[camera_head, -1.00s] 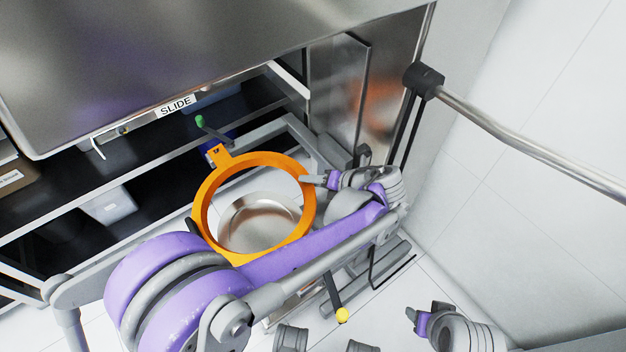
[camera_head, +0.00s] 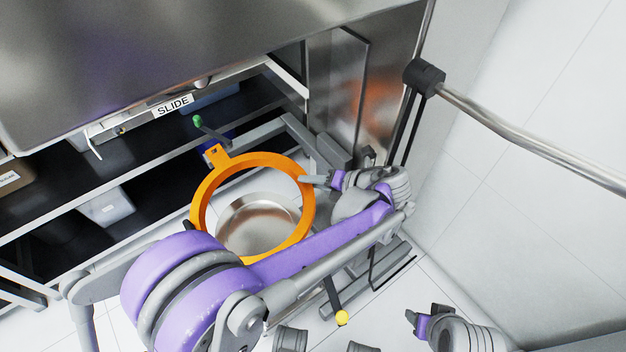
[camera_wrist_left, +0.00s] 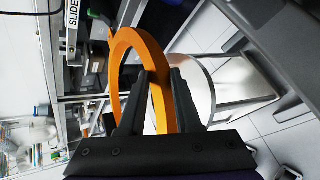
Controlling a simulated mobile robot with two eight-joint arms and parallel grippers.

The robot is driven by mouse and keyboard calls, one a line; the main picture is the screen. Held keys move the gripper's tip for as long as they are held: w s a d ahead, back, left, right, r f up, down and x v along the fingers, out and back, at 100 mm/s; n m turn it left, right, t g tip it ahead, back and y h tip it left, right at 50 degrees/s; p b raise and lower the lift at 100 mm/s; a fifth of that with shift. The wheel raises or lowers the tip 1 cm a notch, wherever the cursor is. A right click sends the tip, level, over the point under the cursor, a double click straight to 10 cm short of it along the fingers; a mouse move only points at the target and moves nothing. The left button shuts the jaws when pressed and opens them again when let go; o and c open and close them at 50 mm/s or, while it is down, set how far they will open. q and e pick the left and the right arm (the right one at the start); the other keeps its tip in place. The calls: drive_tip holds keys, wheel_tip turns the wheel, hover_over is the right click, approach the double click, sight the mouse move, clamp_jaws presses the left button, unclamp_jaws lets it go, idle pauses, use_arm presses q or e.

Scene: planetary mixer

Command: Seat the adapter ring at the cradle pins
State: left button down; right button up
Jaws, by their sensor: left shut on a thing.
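The orange adapter ring (camera_head: 203,190) has a tab (camera_head: 215,152) at its upper left. My left gripper (camera_head: 308,181) is shut on the ring's right side in the head view. In the left wrist view the ring (camera_wrist_left: 128,40) passes between the two dark fingers of the left gripper (camera_wrist_left: 160,78). The ring appears over a round metal bowl (camera_head: 258,222) and beside a grey cradle frame (camera_head: 300,135). I cannot make out the cradle pins or any contact with the ring. My right gripper (camera_head: 416,322) is at the lower right, away from the ring; its jaw opening is unclear.
A steel housing (camera_head: 150,60) with a SLIDE label hangs over dark shelves (camera_head: 140,175) on the left. Levers with a green knob (camera_head: 197,120) and a yellow knob (camera_head: 341,317) stick out near the frame. A metal rail (camera_head: 530,145) crosses the right. White floor lies lower right.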

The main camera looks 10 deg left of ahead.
use_arm(q)
drive_tip(key=shift+f, duration=0.15)
drive_tip(key=c, duration=1.3)
unclamp_jaws()
drive_tip(key=o, duration=0.4)
drive_tip(key=shift+a, duration=0.1)
wheel_tip(320, 180, up, 10)
drive_tip(key=p, duration=0.2)
drive_tip(key=shift+p, duration=0.35)
